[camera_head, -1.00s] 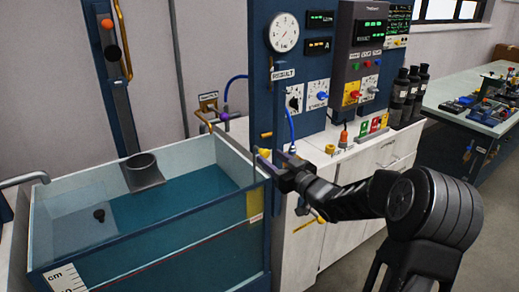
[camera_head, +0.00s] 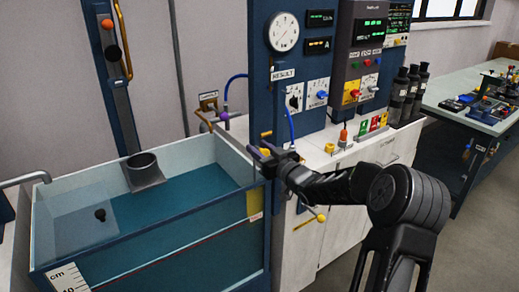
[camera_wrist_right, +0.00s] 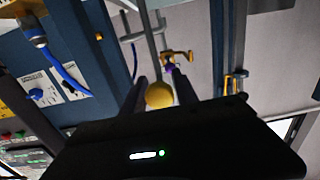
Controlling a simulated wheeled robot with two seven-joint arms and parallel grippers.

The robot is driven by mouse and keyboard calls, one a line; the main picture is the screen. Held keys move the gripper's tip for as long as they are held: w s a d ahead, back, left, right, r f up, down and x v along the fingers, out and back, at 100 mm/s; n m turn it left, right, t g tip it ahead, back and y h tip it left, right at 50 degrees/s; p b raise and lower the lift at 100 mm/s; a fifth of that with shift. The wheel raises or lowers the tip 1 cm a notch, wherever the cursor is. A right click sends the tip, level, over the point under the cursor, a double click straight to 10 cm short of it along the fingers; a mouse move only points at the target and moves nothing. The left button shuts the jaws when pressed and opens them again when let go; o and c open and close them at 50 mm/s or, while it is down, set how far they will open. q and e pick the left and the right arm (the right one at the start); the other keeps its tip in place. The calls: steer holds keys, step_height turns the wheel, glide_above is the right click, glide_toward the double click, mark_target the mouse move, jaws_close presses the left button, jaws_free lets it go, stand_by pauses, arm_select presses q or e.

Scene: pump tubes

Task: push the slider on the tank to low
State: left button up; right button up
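The tank (camera_head: 60,245) stands at the left with blue-green water in it. My right gripper (camera_head: 262,154) is at the tank's right end, beside the blue upright panel. In the right wrist view a round yellow knob (camera_wrist_right: 159,95) sits between the two dark fingers of the right gripper (camera_wrist_right: 160,90), which stand apart on either side of it. I cannot tell whether they touch it. No low mark can be read, and the slider's track is not clear. My left gripper is not in view.
A blue instrument panel (camera_head: 261,60) with a dial gauge (camera_head: 283,32) rises behind the gripper. A white counter (camera_head: 345,155) with black bottles (camera_head: 400,92) is to the right. A yellow-tipped lever (camera_head: 321,218) sticks out below my arm. A grey spout (camera_head: 143,170) stands over the tank.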

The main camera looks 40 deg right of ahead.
jaws_close()
steer(key=shift+f, duration=0.1)
stand_by(1.0)
